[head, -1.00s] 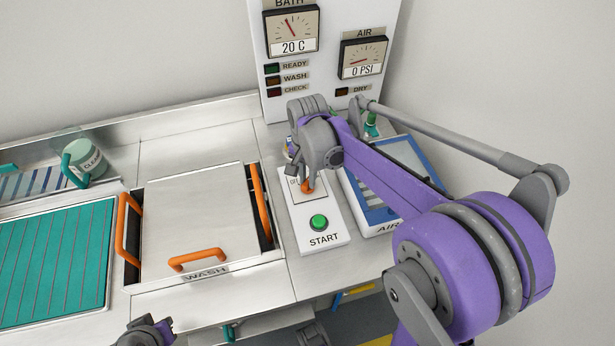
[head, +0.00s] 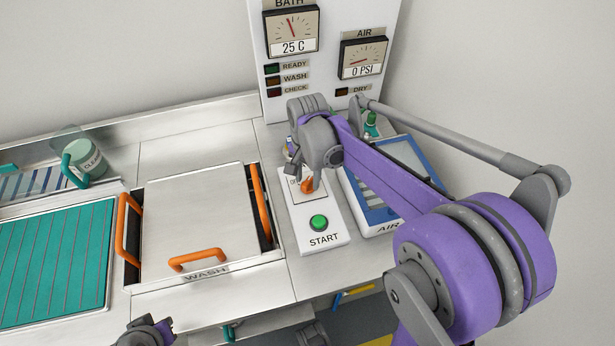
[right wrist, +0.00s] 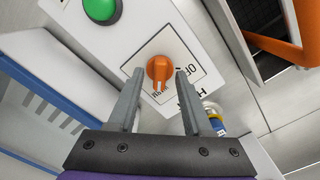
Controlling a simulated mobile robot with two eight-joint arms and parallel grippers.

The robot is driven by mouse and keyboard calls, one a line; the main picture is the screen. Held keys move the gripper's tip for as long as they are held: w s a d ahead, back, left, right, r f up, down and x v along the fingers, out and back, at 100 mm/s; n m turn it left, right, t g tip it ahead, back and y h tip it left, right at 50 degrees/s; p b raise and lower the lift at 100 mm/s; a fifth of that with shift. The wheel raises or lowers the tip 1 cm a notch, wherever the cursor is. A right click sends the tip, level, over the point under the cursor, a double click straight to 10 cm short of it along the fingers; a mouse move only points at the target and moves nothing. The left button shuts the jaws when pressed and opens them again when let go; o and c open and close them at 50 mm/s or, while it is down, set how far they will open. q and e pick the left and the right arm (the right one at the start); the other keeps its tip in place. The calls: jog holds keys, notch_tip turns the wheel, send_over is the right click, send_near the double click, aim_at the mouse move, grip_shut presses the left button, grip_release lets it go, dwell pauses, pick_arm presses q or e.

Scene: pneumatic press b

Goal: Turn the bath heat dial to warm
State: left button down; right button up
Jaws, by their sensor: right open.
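The bath heat dial is an orange knob (head: 307,185) on a white panel above the green START button (head: 319,222). In the right wrist view the knob (right wrist: 158,68) has a narrow tab pointing down at the WARM label, with OFF to its right and a partly hidden H label below. My right gripper (right wrist: 160,75) is open, its fingers on either side of the knob with gaps visible. The bath gauge (head: 292,33) reads 25 C. Part of my left arm (head: 148,334) shows at the bottom edge; its jaw state is unclear.
The wash lid (head: 200,220) with orange handles lies left of the panel. A blue-framed air unit (head: 385,185) is close on the right. The indicator panel (head: 330,80) stands behind. A small blue and yellow item (right wrist: 214,118) is near one finger.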

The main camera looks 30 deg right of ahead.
aim_at(307, 182)
notch_tip(307, 182, up, 11)
jog(key=p, duration=0.1)
jog(key=shift+f, duration=0.2)
jog(key=shift+s, duration=0.1)
dwell(0.4)
